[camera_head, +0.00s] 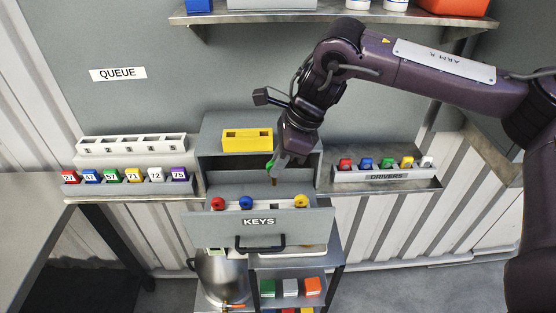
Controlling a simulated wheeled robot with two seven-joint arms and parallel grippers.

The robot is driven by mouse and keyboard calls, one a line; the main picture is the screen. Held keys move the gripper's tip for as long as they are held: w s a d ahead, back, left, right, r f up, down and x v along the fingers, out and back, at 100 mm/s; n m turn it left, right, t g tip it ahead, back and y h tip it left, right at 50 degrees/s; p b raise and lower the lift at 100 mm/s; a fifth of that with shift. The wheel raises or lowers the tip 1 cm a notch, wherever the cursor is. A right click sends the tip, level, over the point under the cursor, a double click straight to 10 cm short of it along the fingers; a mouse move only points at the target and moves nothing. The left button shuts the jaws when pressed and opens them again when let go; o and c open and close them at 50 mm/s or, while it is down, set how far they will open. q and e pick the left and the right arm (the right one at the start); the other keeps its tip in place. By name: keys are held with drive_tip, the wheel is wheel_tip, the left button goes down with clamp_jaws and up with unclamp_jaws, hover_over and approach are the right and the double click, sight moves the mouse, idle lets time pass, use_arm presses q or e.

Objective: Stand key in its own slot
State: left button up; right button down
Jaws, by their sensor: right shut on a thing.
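The key with a green head (270,163) is in my right gripper (277,162), above the open drawer marked KEYS. Its shaft points down toward the drawer, and its tip is apart from or just above the key rack; I cannot tell exactly. The right gripper hides part of the green head. In the drawer (297,224) a pale rack (274,204) holds a red key (217,203), a blue key (246,202) and a yellow key (301,201). A bare place shows between blue and yellow, below the held key. My left gripper is not in view.
A yellow block with holes (247,140) stands on the cabinet behind the drawer. At left are a white numbered rack (133,144) and several coloured tags (112,176). At right is the DRIVERS rack (386,175). A shelf (330,15) runs above.

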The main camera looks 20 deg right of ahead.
wheel_tip(320, 180, down, 6)
drive_tip(key=b, duration=0.4)
drive_tip(key=shift+f, duration=0.1)
idle(0.4)
drive_tip(key=shift+f, duration=0.15)
drive_tip(key=shift+f+b, duration=0.4)
drive_tip(key=shift+f, duration=0.1)
idle(0.3)
drive_tip(key=shift+f+b, duration=0.4)
drive_tip(key=shift+f, duration=0.25)
drive_tip(key=shift+f+b, duration=0.45)
drive_tip(key=shift+f, duration=0.2)
